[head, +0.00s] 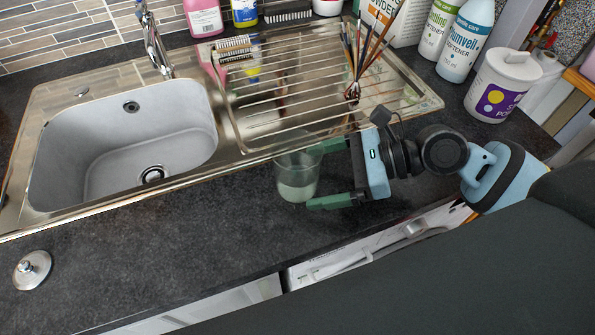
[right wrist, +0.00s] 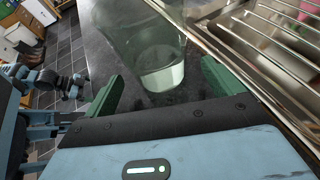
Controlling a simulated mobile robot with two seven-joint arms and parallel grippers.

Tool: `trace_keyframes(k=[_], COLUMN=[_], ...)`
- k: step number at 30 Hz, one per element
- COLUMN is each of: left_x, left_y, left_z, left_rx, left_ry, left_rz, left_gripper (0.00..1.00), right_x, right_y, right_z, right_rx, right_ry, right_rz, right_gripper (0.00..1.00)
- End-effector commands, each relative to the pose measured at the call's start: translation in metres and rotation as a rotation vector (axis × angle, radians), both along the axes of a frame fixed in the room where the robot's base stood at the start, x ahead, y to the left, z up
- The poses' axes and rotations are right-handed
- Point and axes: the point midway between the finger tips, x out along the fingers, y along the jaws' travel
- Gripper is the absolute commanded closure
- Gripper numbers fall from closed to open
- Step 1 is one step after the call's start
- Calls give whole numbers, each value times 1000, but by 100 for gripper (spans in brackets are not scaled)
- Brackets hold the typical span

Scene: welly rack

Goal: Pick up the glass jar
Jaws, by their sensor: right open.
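The glass jar (head: 296,178) is clear, with pale contents at its bottom, and stands on the dark worktop in front of the drainer. It also shows in the right wrist view (right wrist: 158,60), upright between the two fingers. My right gripper (head: 318,174) comes in from the right with its green fingers open, one on the far side of the jar and one on the near side. In the right wrist view a gap shows between the jar and each finger.
The metal drainer (head: 262,112) with its wire rack lies just behind the jar, and the sink (head: 85,135) is to the left. Brushes (head: 353,88) stand on the drainer. Bottles (head: 465,40) and a white tub (head: 500,85) stand at the back right. A metal lid (head: 33,268) lies front left. The worktop (head: 170,245) between is clear.

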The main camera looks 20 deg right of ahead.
Motion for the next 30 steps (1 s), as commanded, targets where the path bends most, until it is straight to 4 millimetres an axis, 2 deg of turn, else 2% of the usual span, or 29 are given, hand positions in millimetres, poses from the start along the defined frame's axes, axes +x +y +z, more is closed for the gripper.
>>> trace_keyframes(k=[9, 19, 30], left_x=[9, 9, 1], left_y=[0, 0, 0], left_z=[7, 7, 5], left_rx=[-1, -1, 0], left_ry=[-22, -22, -5], left_rz=[1, 1, 1], left_gripper=[2, 2, 2], right_x=[11, 13, 13], right_y=[38, 43, 43], right_z=[-14, -17, -17], right_rx=[3, 1, 1], right_ry=[-2, -1, -1], right_rz=[1, 0, 0], right_gripper=[8, 8, 57])
